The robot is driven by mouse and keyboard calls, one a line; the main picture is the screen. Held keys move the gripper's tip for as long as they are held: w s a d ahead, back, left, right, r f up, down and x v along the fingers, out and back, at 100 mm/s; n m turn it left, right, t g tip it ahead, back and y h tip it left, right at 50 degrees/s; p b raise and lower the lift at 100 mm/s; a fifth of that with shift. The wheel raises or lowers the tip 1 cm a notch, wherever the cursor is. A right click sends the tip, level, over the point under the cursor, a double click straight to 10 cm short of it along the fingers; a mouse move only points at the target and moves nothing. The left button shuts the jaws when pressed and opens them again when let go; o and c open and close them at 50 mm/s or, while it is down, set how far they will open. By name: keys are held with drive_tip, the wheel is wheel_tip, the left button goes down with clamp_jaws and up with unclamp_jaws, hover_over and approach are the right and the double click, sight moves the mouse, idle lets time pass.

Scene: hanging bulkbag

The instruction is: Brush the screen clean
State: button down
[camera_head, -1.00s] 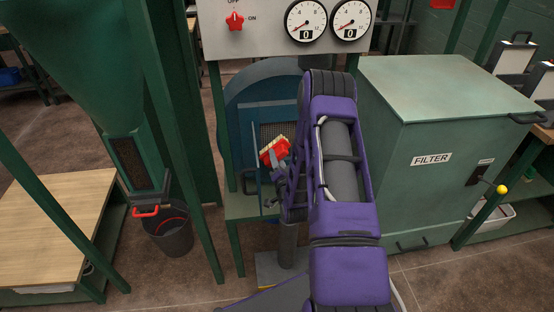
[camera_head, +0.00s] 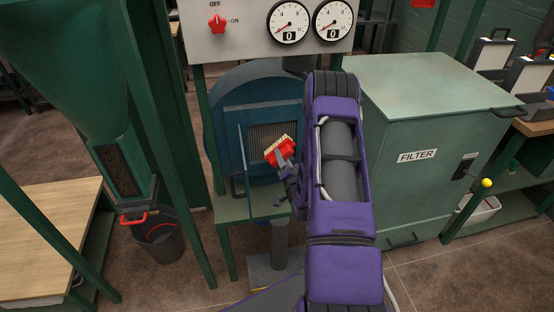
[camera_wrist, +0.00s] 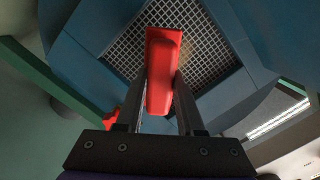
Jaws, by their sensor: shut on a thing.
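The screen (camera_head: 262,130) is a metal mesh set in the blue round housing. It also shows in the wrist view (camera_wrist: 207,40), with a brownish patch on the mesh near the brush. My gripper (camera_head: 283,155) is shut on a red brush (camera_head: 279,150) with pale bristles. In the wrist view my gripper (camera_wrist: 161,95) has its two fingers on either side of the red brush (camera_wrist: 162,70). The brush is in front of the mesh and covers part of it. I cannot tell whether the bristles touch the screen.
A panel with a red switch (camera_head: 217,23) and two gauges is above the housing. A green filter cabinet (camera_head: 425,100) stands close to the right. Green posts, a bucket (camera_head: 160,242) and a wooden table (camera_head: 45,230) are to the left.

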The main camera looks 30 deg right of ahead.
sight(291, 153)
drive_tip(key=shift+s+d, duration=0.25)
drive_tip(key=shift+d, duration=0.85)
drive_tip(key=shift+d+r, duration=0.15)
drive_tip(key=shift+r, duration=0.45)
drive_tip(key=shift+w+a, duration=1.35)
drive_tip(key=shift+a, duration=2.85)
drive_tip(key=shift+s+d+r, duration=0.15)
drive_tip(key=shift+s+d, duration=0.15)
drive_tip(key=shift+d, duration=1.1)
drive_tip(key=shift+s+d+r, duration=0.1)
drive_tip(key=shift+s+d, duration=0.25)
drive_tip(key=shift+d, duration=1.1)
drive_tip(key=shift+s+d+r, duration=0.15)
drive_tip(key=shift+s+d, duration=0.15)
drive_tip(key=shift+d, duration=1.1)
drive_tip(key=shift+a+v, duration=0.1)
drive_tip(key=shift+v, duration=1.4)
drive_tip(key=shift+a+v, duration=0.15)
drive_tip(key=shift+v, duration=1.35)
drive_tip(key=shift+f, duration=0.2)
